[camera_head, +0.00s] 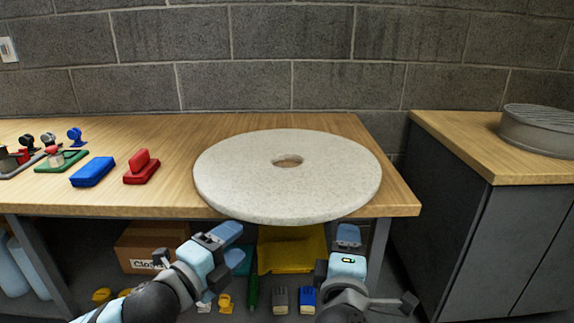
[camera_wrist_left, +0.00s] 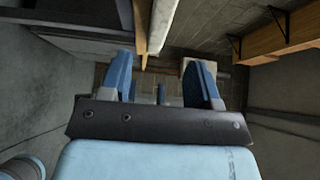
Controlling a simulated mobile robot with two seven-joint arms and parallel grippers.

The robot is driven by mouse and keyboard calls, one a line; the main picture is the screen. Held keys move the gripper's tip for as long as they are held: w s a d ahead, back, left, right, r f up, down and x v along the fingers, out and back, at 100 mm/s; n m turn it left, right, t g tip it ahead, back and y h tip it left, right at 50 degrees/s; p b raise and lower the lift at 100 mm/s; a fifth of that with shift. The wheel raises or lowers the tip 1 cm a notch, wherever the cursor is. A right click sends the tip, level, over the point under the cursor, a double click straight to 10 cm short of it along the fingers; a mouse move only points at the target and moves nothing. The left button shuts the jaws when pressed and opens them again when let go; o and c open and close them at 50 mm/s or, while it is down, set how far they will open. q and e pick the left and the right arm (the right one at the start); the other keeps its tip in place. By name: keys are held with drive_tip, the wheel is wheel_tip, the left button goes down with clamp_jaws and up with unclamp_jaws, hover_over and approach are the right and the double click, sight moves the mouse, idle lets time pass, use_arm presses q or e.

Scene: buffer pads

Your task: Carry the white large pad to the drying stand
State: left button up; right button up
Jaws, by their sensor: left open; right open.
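The white large pad (camera_head: 240,180) is a thick, speckled disc with a round hole in its middle. It lies flat on the wooden table (camera_head: 400,200), its near rim reaching slightly over the front edge. My left gripper (camera_head: 228,240) is open and empty, just below and in front of the pad's near left rim. Its two blue fingers also show in the left wrist view (camera_wrist_left: 165,78), with nothing held between them. My right gripper (camera_head: 348,240) is open, below the pad's near right rim. A round grey stand with a slatted top (camera_head: 540,130), apparently the drying stand, is at the far right.
The stand sits on a wood-topped dark cabinet (camera_head: 460,150), separated from the table by a gap. Red (camera_head: 142,170) and blue (camera_head: 93,172) blocks and small tools lie left of the pad. A cardboard box (camera_head: 150,240) and a yellow bin (camera_head: 292,250) are under the table.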

sight(263, 220)
use_arm(q)
drive_tip(key=x, duration=1.1)
drive_tip(key=shift+w+d, duration=0.15)
drive_tip(key=shift+d, duration=0.1)
use_arm(e)
drive_tip(key=x, duration=1.1)
drive_tip(key=shift+w+d+f, duration=0.1)
drive_tip(key=shift+w+d, duration=0.05)
drive_tip(key=shift+w, duration=0.1)
use_arm(q)
clamp_jaws()
use_arm(e)
clamp_jaws()
